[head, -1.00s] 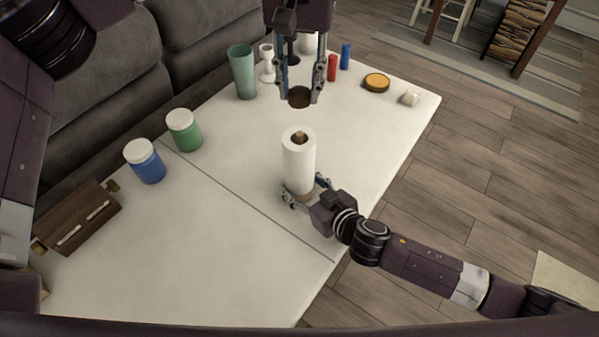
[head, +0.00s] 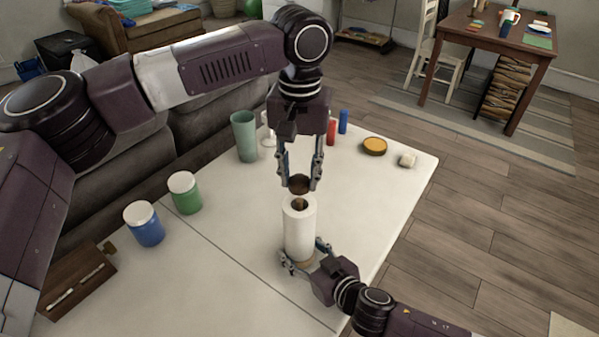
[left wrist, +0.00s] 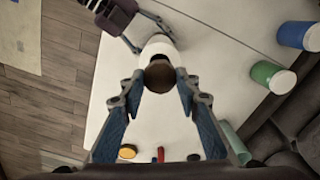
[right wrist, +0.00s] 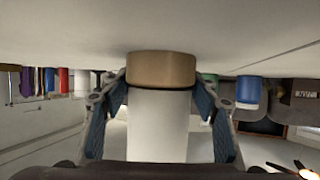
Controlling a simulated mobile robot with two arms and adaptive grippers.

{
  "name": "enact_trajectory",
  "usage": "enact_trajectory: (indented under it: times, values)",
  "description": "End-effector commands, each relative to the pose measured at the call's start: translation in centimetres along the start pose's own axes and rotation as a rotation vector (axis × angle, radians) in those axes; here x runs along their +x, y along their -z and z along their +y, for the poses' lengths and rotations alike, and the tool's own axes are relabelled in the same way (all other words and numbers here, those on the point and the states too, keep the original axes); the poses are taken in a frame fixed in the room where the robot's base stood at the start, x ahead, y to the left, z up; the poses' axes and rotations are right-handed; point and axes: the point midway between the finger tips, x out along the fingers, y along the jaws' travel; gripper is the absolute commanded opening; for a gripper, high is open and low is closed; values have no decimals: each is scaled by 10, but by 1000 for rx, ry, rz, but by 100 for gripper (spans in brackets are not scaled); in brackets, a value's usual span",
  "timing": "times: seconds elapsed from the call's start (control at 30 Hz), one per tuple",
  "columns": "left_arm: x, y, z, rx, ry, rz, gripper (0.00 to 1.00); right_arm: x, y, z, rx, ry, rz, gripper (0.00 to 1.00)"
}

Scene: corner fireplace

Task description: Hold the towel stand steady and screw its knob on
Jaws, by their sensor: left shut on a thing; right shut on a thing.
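The towel stand carries a white paper roll (head: 299,232) and stands upright on the white table. Its post tip (head: 299,204) shows in the roll's top hole. My left gripper (head: 300,182), pointing down, is shut on the dark brown round knob (head: 300,186). The knob is just above the roll's top; I cannot tell whether it touches the post. In the left wrist view the knob (left wrist: 159,75) hides the post. My right gripper (head: 305,256) is low at the table and shut on the stand's tan wooden base (right wrist: 161,70).
A green cup (head: 244,137), a white goblet, red (head: 331,132) and blue cylinders, an orange-topped round tin (head: 374,146) and a small white item stand behind. Blue (head: 145,225) and green (head: 186,194) jars and a wooden box (head: 75,278) are at left.

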Motion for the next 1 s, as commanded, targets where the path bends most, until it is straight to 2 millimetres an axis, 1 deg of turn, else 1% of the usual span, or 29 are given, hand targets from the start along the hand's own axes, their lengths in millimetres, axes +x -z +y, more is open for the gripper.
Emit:
enact_trajectory:
  times: [0.13,0.4,1.0]
  values:
    - [3,0,0,0,0,0,19,0,0,0,0,0,0,11]
    - [17,0,0,1,0,0,19,0,0,0,0,0,-1,11]
    - [19,0,0,0,0,0,19,0,0,0,0,0,-1,11]
